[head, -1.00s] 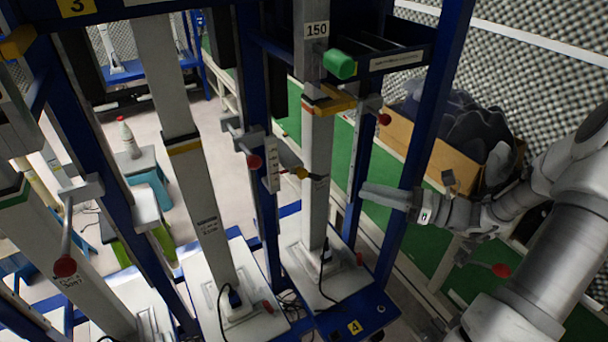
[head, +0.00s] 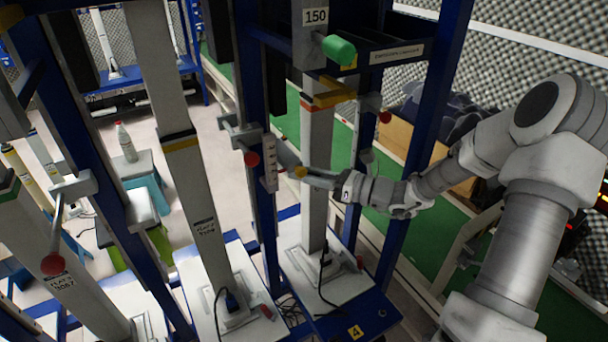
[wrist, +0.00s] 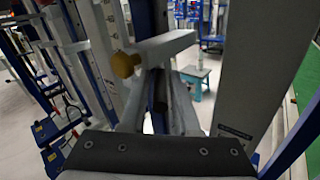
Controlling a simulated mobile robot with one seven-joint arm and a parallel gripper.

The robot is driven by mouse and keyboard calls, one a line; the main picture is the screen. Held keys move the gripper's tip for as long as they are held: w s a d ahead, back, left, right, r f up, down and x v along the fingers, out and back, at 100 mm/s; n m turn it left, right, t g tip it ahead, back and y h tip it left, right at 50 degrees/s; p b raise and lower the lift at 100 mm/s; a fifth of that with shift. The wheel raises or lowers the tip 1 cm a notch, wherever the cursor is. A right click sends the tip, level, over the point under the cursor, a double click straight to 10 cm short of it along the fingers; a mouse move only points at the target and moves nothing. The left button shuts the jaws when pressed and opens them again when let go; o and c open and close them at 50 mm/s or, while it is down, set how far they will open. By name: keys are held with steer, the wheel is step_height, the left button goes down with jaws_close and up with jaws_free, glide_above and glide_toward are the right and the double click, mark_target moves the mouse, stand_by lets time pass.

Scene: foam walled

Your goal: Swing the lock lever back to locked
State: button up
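The lock lever with the yellow knob (head: 300,172) is on the upright of the stand marked 4, beside a white marked plate (head: 269,163). In the wrist view its pale arm slants down left to the yellow knob (wrist: 125,65). My gripper (head: 292,162) reaches in from the right, just behind the knob. In the wrist view my two fingers (wrist: 163,82) lie below the lever arm, with a gap and a dark rod between them. They look open. Whether they touch the lever cannot be told.
Red-knobbed levers stand close by, one to the left (head: 251,159) and one to the upper right (head: 385,117). A green knob (head: 338,49) juts out above. Blue uprights (head: 410,150) and the grey column (head: 316,190) leave little room around my arm.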

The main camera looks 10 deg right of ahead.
jaws_close()
stand_by(1.4)
